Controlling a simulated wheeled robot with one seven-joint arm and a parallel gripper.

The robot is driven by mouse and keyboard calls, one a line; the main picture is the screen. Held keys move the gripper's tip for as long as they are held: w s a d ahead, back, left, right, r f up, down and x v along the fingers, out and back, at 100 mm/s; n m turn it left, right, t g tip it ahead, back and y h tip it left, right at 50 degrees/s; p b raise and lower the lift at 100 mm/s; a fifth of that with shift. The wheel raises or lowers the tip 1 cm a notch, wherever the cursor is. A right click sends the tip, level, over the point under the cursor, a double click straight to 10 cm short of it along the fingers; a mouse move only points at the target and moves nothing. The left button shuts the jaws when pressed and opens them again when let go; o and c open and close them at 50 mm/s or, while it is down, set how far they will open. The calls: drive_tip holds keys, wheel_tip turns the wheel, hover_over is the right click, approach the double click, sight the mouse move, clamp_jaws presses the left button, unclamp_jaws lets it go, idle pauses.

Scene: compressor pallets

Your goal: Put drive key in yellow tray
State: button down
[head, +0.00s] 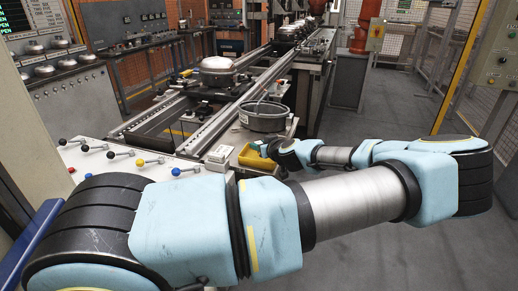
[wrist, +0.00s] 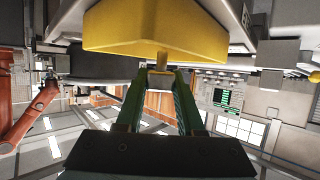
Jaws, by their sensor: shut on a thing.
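The yellow tray (head: 250,161) sits on the bench beside the conveyor in the head view. In the wrist view its yellow side (wrist: 165,30) fills the top middle, close to my fingertips. In the head view my wrist is right beside the tray, and the fingertips and key cannot be made out.
A round grey bin (head: 263,117) stands just behind the tray. A small white box (head: 220,153) is left of it. Knobbed levers (head: 122,154) rise from the panel at left. A compressor (head: 217,70) sits on the conveyor (head: 235,105). Open floor (head: 405,110) lies to the right.

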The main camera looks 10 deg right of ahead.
drive_tip(key=shift+f, duration=1.15)
drive_tip(key=shift+f, duration=0.15)
drive_tip(key=c, duration=0.8)
unclamp_jaws()
drive_tip(key=shift+s+d+r, duration=0.1)
drive_tip(key=shift+r, duration=0.15)
drive_tip(key=shift+b+v, duration=2)
drive_tip(key=shift+v, duration=3.9)
